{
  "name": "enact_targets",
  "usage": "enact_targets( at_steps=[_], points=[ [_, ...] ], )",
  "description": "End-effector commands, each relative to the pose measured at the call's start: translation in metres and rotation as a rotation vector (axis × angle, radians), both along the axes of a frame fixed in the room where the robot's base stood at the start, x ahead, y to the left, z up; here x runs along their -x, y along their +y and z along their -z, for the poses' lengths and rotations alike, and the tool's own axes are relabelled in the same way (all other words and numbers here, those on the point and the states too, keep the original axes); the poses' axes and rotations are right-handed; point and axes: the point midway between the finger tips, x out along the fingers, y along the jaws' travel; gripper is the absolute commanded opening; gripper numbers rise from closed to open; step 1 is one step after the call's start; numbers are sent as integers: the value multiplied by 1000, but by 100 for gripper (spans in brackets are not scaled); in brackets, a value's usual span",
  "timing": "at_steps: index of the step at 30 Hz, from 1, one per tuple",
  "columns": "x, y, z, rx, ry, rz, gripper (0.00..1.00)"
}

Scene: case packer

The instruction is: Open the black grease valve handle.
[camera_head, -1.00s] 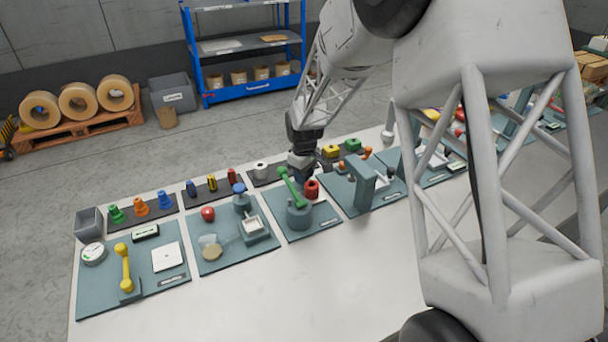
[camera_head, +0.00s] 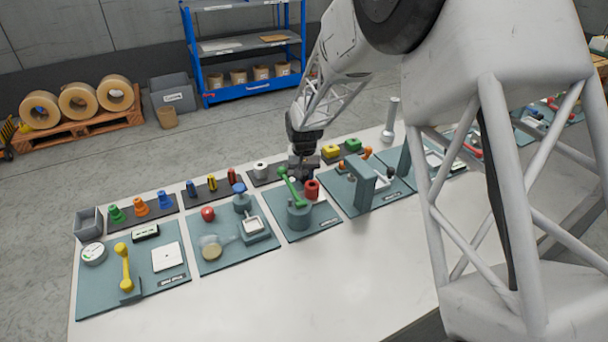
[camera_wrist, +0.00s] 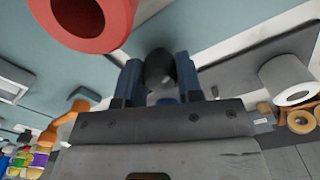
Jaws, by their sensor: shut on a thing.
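A dark, rounded black handle (camera_wrist: 159,68) sits between the two blue fingers of my gripper (camera_wrist: 158,76) in the wrist view. My gripper is shut on it. In the head view my gripper (camera_head: 303,168) is low at the back of the middle teal panel, behind the green lever (camera_head: 291,187). The black handle is hidden there by the gripper and the lever. How far the handle is turned cannot be told.
A red cylinder (camera_head: 311,190) stands close by on the right and is large in the wrist view (camera_wrist: 88,18). A white roll (camera_head: 260,170) stands to the left. A teal upright frame (camera_head: 363,185) stands to the right. The table front (camera_head: 290,290) is clear.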

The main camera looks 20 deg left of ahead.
Motion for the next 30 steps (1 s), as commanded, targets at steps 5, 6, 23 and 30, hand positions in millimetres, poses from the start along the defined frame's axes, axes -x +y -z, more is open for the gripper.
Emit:
enact_targets(
  at_steps=[5, 6, 23, 30],
  points=[
    [0, 0, -1, 0, -1, 75, 10],
    [0, 0, -1, 0, -1, 86, 10],
    [0, 0, -1, 0, -1, 112, 40],
    [0, 0, 0, 0, -1, 112, 44]
  ],
)
